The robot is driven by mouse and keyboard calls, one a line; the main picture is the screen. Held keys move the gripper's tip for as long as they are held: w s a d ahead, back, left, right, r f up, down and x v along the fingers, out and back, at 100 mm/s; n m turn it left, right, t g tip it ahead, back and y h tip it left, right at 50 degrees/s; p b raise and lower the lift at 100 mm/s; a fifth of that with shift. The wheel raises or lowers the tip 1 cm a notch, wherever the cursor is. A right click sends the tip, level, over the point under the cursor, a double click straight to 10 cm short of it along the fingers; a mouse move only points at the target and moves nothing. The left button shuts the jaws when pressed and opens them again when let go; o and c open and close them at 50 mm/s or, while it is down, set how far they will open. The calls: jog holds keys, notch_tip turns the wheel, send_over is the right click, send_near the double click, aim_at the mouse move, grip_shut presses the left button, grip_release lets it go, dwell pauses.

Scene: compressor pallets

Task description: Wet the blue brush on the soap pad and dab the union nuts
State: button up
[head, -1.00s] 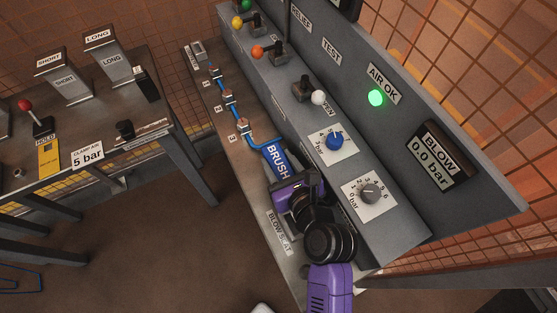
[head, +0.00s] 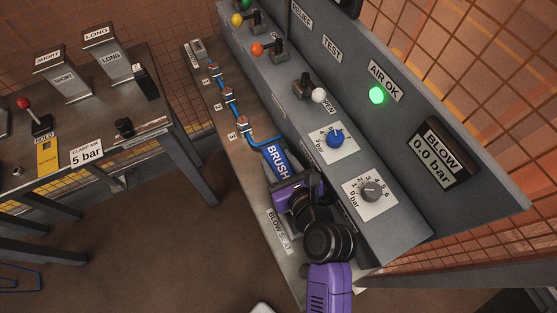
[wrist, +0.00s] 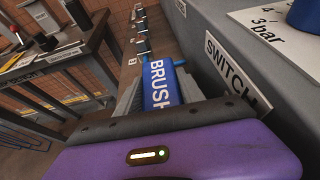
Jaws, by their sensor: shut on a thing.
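The blue brush (head: 276,161), lettered BRUSH, lies along the narrow bench in front of the grey panel. My gripper (head: 296,187) is shut on it, low over the bench. In the wrist view the brush (wrist: 158,84) shows between the fingers, pointing away along the bench; its tip is not clear.
The grey panel (head: 410,215) rises close on the right, with coloured levers, a blue knob (head: 335,138) and a grey knob (head: 371,191). The AIR OK lamp (head: 376,95) is green and the BLOW display (head: 437,158) reads 0.0 bar. Another table (head: 185,150) stands left across open floor.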

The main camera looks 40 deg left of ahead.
jog(key=shift+r, duration=0.15)
notch_tip(320, 180, up, 6)
jog(key=p, duration=0.7)
jog(key=shift+s+a, duration=0.1)
